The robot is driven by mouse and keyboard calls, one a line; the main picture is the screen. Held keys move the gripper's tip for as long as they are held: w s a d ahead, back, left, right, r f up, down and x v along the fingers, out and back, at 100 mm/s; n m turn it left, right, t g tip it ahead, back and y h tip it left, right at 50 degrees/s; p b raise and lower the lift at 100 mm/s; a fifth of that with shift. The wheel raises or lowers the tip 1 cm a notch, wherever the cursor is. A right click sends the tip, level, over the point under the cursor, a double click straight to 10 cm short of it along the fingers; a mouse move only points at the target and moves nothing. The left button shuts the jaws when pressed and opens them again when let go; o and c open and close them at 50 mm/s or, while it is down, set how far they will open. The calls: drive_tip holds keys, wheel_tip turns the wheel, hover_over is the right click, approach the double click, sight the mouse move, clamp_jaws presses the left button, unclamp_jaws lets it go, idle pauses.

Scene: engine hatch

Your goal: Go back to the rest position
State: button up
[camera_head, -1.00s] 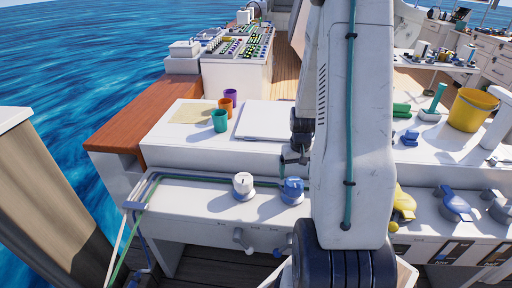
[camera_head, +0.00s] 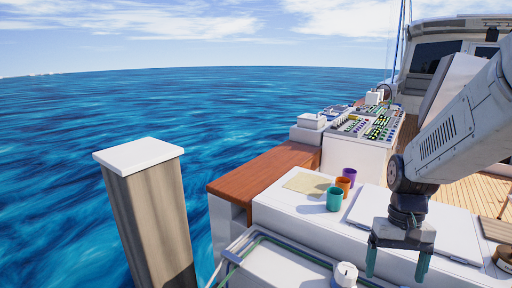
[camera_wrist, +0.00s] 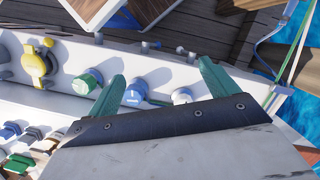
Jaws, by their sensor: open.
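My gripper (camera_head: 398,262) hangs from my arm at the lower right of the head view, with its two green fingers pointing down and spread apart. Nothing shows between the fingers. In the wrist view my gripper (camera_wrist: 165,75) is over a white panel (camera_wrist: 60,62) with knobs. A blue knob (camera_wrist: 136,90) lies between the fingers in the picture, apart from them as far as I can tell. A green knob (camera_wrist: 86,82) is left of it and a white knob (camera_wrist: 182,96) right of it. The white knob also shows at the bottom of the head view (camera_head: 346,273).
Teal (camera_head: 334,199), orange (camera_head: 343,186) and purple (camera_head: 349,173) cups stand on the white counter beside a tan sheet (camera_head: 306,184). A wooden post (camera_head: 150,222) stands at left. A yellow valve (camera_wrist: 38,64) is on the panel. Open water lies left.

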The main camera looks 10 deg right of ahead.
drive_tip(key=s+a+r+n+t+h, duration=0.1)
drive_tip(key=s+a+r+n+t, duration=0.2)
drive_tip(key=a+r, duration=0.8)
drive_tip(key=s+a+n, duration=0.1)
drive_tip(key=s+n, duration=0.1)
drive_tip(key=s, duration=0.1)
drive_tip(key=shift+s+a+r+t, duration=0.15)
drive_tip(key=shift+s+a+t, duration=0.2)
drive_tip(key=shift+a+t, duration=0.05)
